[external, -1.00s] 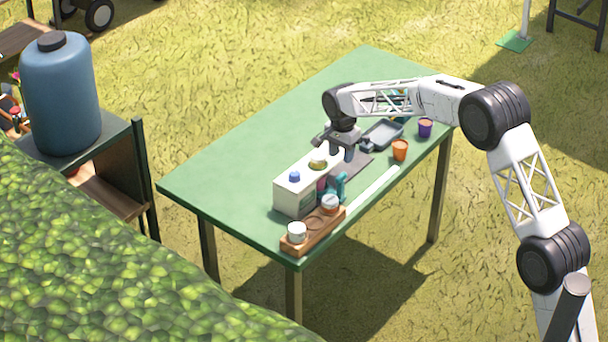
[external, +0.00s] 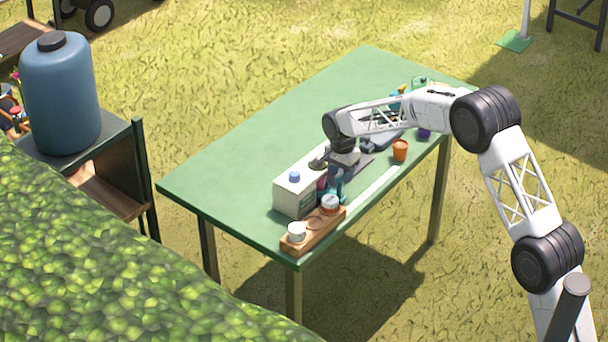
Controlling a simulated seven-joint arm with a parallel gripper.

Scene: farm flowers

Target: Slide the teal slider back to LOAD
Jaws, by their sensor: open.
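The white box (external: 293,194) with a blue knob (external: 295,176) on top stands near the front of the green table. A teal piece (external: 338,190), which looks like the slider, shows at its right side; its upper part is covered by my gripper. No LOAD marking is readable at this size. My gripper (external: 338,174) is open and low, right over or beside the teal piece. I cannot tell whether its fingers touch the piece or straddle it.
An orange cup (external: 400,150) is to the right. A dark tray lies partly under my arm. The table's left and back are clear.

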